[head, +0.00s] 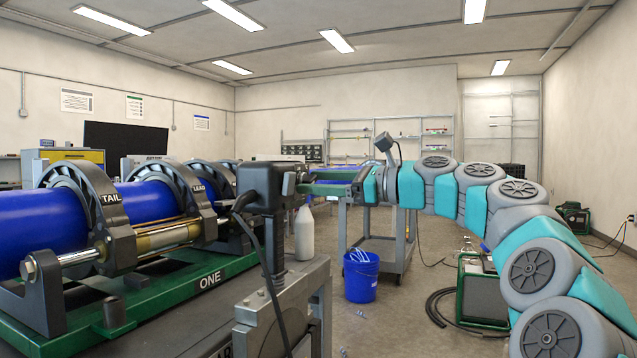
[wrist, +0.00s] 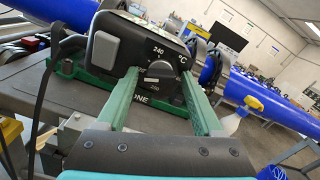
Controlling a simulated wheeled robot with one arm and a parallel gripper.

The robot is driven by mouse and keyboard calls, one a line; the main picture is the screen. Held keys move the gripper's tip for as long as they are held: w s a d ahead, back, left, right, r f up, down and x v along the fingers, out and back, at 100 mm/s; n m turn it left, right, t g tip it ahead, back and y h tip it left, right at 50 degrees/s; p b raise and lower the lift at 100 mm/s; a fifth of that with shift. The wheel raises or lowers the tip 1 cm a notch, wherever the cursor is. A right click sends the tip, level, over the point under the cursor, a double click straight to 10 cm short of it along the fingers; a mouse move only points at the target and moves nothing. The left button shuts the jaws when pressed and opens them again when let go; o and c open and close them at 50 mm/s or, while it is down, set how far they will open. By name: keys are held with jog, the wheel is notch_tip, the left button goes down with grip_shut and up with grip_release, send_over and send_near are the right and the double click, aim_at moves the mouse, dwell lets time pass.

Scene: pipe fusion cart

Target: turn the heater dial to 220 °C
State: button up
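The heater's dark box (head: 262,188) stands on the cart in the head view, with a cable hanging from it. In the wrist view the heater box (wrist: 112,45) fills the upper middle, with the markings "240", "°C" and "200" on its face. The black dial (wrist: 160,84) sits between these markings. My gripper (wrist: 157,72) has its two green fingers apart, one on each side of the dial. I cannot tell whether they touch it. The dial's exact setting is not readable. In the head view my gripper (head: 302,180) reaches the heater's right side, and the dial is hidden.
Blue pipe (head: 40,228) lies in the clamps of the green fusion frame (head: 170,300) at left. A white spray bottle (head: 303,233) stands behind the heater. A green machine (head: 482,295) stands on the floor.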

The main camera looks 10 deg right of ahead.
jog(key=shift+o, duration=0.2)
jog(key=v, duration=0.7)
jog(key=shift+s+d, duration=0.25)
jog(key=shift+d, duration=0.05)
